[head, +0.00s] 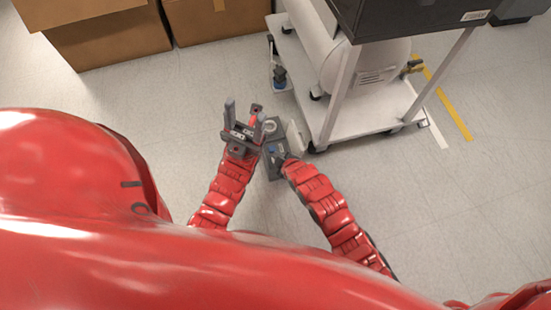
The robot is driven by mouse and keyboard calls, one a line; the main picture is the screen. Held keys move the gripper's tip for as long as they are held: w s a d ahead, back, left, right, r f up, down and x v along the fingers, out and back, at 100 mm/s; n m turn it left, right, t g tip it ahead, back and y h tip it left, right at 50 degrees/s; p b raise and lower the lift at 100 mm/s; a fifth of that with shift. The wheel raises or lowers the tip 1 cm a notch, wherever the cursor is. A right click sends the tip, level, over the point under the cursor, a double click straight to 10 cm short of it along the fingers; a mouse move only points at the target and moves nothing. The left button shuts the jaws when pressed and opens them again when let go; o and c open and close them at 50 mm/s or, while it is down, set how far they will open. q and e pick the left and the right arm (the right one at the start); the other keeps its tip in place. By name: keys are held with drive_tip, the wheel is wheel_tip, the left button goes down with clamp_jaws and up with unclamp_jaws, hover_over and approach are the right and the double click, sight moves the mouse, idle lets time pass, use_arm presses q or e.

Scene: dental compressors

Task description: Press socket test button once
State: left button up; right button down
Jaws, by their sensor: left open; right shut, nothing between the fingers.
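A grey box-like device (273,167), probably the one with the socket test button, shows between my two grippers. The arms and grippers hide part of the device.
A white wheeled cart (370,112) with a white compressor tank (365,62) stands at the upper right, close to the device. Cardboard boxes (108,38) stand at the upper left. Yellow tape (447,100) marks the floor on the right. The floor at the lower right is clear.

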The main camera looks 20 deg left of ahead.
idle(0.4)
drive_tip(key=shift+f+b, duration=0.4)
drive_tip(key=shift+f+b, duration=0.7)
drive_tip(key=shift+f, duration=0.15)
idle(0.7)
drive_tip(key=shift+r+p, duration=0.5)
drive_tip(key=shift+r, duration=0.55)
drive_tip(key=shift+r, duration=0.15)
drive_tip(key=shift+r+p, duration=1.75)
drive_tip(key=shift+r, duration=0.8)
drive_tip(key=shift+f, duration=0.1)
